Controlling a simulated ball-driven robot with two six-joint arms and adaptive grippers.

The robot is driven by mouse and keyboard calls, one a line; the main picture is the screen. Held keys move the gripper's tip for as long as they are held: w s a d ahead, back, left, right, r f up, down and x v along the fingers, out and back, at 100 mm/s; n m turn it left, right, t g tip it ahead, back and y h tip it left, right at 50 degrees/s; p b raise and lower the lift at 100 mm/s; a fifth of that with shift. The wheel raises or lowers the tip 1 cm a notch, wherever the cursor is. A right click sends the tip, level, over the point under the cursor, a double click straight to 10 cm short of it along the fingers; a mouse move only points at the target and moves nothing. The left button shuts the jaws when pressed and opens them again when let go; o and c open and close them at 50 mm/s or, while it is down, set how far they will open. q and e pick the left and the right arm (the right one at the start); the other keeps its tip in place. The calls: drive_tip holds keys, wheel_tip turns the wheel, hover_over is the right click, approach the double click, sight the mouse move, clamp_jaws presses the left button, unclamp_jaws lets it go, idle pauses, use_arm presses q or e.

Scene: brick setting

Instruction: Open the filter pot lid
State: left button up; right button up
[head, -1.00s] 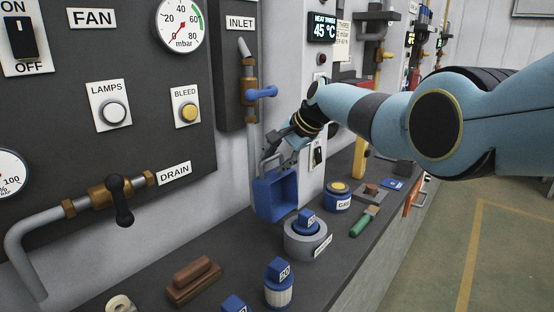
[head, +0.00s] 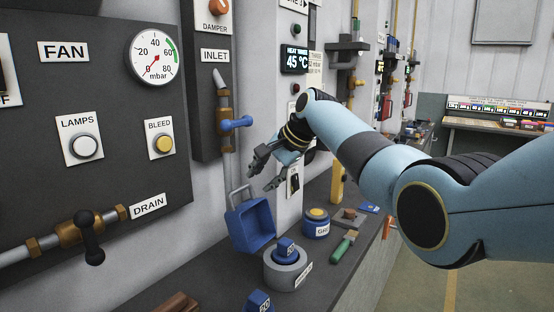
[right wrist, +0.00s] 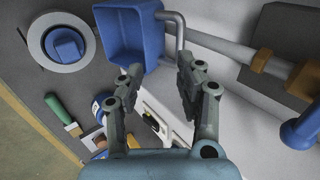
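A blue hollow box-shaped part (head: 255,232) with a grey bail handle (head: 239,192) stands tilted at the wall below the inlet pipe, its open side facing right. It looks like the filter pot lid, but I cannot read a label on it. In the right wrist view the blue part (right wrist: 128,35) and its grey handle (right wrist: 180,33) lie beyond the fingertips. My right gripper (head: 264,172) is open and empty, above and right of the handle, and appears clear of it. Its spread fingers also show in the right wrist view (right wrist: 160,75). My left gripper is out of view.
A grey ring-shaped container (head: 288,270) with a blue block (head: 287,249) stands in front on the dark bench. The inlet pipe's blue valve handle (head: 237,124) juts out above.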

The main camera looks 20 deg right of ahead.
drive_tip(key=v, duration=0.6)
drive_tip(key=shift+r, duration=0.35)
drive_tip(key=shift+s+d, duration=0.1)
drive_tip(key=shift+c, duration=0.4)
